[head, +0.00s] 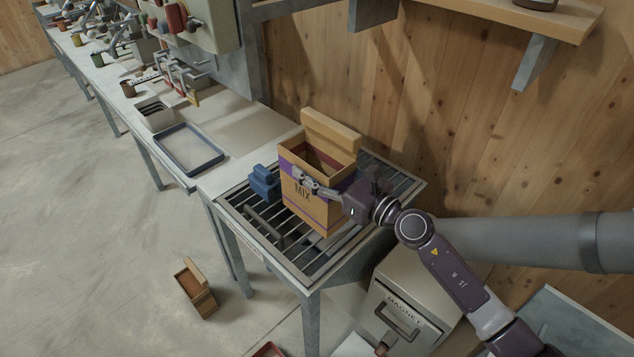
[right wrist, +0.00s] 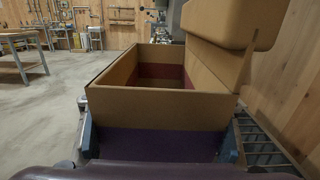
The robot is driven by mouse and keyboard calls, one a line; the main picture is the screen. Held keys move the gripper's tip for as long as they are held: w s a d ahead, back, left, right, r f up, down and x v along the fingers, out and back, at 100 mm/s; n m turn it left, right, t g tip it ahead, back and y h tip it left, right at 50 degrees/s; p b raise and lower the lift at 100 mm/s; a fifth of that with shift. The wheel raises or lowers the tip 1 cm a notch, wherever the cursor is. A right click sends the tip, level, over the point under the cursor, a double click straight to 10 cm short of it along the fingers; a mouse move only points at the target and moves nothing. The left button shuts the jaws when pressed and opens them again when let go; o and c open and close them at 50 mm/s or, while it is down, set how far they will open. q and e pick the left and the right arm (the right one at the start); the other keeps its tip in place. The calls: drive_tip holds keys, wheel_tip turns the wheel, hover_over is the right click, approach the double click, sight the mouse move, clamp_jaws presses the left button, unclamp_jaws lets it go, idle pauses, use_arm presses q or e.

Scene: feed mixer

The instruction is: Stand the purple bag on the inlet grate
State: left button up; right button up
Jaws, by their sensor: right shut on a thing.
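The purple bag (head: 303,209) is a tan, box-like bag with purple bands and the word MIX, its top open and a flap raised at the back. It is upright over the inlet grate (head: 327,268), a frame of dark parallel bars at the end of the bench. Whether its bottom touches the bars is hard to tell. My right gripper (head: 330,190) is shut on the bag from the right side, one finger showing across the MIX face. In the right wrist view the fingers (right wrist: 157,142) hold the bag's near end (right wrist: 160,108). My left gripper is not in view.
A blue block-like object (head: 263,181) sits left of the bag on the grate's edge. A blue-rimmed tray (head: 189,149) lies on the bench. A MAGNET cabinet (head: 404,318) stands below right, and a small brown box (head: 195,289) lies on the floor. A wooden wall is behind.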

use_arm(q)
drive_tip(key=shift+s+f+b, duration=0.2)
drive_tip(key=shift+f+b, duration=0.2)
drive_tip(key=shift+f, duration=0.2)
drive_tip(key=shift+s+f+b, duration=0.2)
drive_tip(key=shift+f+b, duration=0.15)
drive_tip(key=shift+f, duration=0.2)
use_arm(e)
wheel_tip(320, 180, down, 3)
drive_tip(key=shift+f, duration=0.2)
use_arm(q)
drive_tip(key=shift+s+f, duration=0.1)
use_arm(e)
drive_tip(key=shift+f, duration=0.1)
drive_tip(key=o, duration=1.8)
drive_tip(key=shift+f, duration=0.1)
drive_tip(key=shift+s, duration=0.1)
